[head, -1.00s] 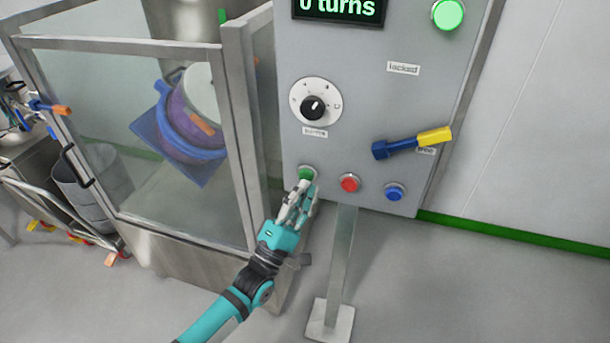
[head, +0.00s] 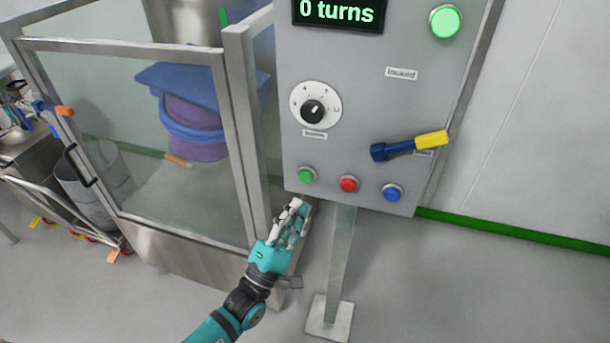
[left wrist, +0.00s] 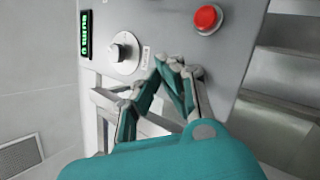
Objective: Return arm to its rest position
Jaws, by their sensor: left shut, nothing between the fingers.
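My left gripper (head: 298,208) is shut and empty, just below the green button (head: 307,175) and apart from it in the head view. Its teal and grey fingers (left wrist: 175,68) also show in the left wrist view, in front of the grey panel (left wrist: 232,50). My left arm comes in from the bottom of the head view. My right gripper is out of view.
The control panel (head: 355,140) carries a red button (head: 348,184), blue button (head: 393,191), dial (head: 313,111), yellow-tipped lever (head: 432,140), lit green lamp (head: 445,21) and "0 turns" display (head: 338,11). A post (head: 340,250) supports it. A glazed enclosure (head: 130,50) holds a purple-blue vessel (head: 195,112).

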